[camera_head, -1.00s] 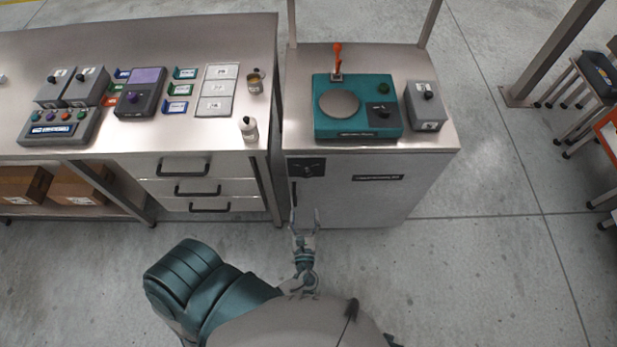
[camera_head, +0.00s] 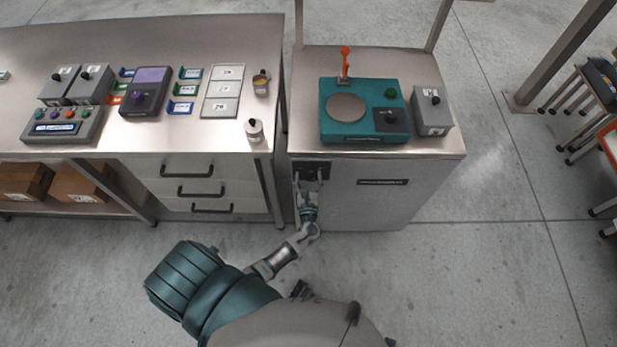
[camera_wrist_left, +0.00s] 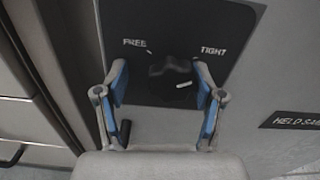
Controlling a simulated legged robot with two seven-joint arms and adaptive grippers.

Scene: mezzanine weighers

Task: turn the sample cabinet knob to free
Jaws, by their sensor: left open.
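The sample cabinet (camera_head: 365,200) is the grey cabinet under the teal-topped station in the head view. Its black knob plate (camera_head: 316,164) is at the upper left of its front. In the left wrist view the dark round knob (camera_wrist_left: 172,78) sits on the plate, with FREE at left and TIGHT at right. The knob's white mark points right, on the TIGHT side, slightly up. My left gripper (camera_wrist_left: 162,90) is open, its blue-padded fingers on either side of the knob; I cannot tell whether they touch it. It also shows in the head view (camera_head: 309,180). My right gripper is not in view.
A dark handle (camera_wrist_left: 124,132) is below the plate at left in the wrist view. The workbench (camera_head: 120,150) with drawers stands left of the cabinet. A teal device (camera_head: 340,130) with an orange lever and a grey box (camera_head: 434,128) stand on the cabinet top.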

